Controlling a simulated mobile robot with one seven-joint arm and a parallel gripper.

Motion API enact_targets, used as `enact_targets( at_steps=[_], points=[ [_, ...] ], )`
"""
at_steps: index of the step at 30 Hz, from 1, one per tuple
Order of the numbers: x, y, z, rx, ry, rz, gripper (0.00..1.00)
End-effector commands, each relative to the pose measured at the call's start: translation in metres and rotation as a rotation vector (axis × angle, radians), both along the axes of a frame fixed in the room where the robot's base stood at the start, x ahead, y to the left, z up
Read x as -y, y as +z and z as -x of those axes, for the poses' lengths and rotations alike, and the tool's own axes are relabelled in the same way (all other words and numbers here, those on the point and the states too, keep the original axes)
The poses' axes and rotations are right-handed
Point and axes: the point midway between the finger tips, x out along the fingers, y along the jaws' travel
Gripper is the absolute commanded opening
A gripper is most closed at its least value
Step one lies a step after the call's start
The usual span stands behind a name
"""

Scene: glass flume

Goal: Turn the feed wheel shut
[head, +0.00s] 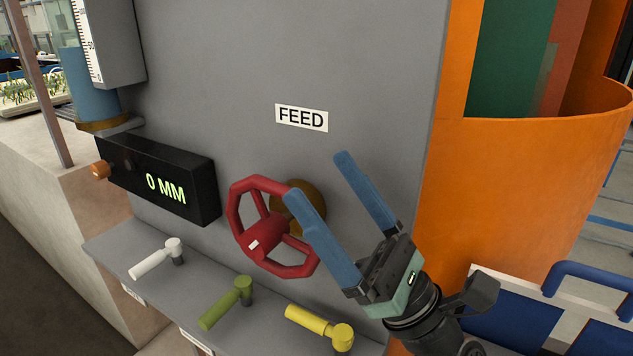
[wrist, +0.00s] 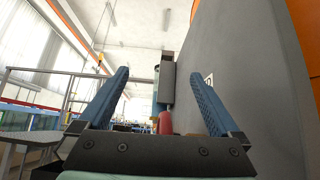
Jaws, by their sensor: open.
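The red feed wheel (head: 268,226) stands out from the grey panel below and left of the FEED label (head: 301,118). It has spokes, a small white mark near its lower left, and a round brass plate (head: 312,207) behind it. My gripper (head: 317,174) is open and empty at the wheel's right. Its nearer blue finger overlaps the wheel's right rim in the head view and hides part of it; I cannot tell whether they touch. In the wrist view a red shape (wrist: 165,122), likely the wheel edge-on, shows low between the spread fingers (wrist: 158,73).
A black display (head: 160,178) reading 0 MM is left of the wheel. White (head: 155,259), green (head: 226,303) and yellow (head: 320,328) handles stand on the ledge below. An orange curved wall (head: 520,190) rises at right. The panel around the label is clear.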

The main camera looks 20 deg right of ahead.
Motion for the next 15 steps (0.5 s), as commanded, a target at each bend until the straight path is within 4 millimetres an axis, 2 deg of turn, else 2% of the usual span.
enact_targets(
  at_steps=[15],
  points=[
    [0.021,-0.004,0.030,0.001,0.001,0.001,0.99]
  ],
)
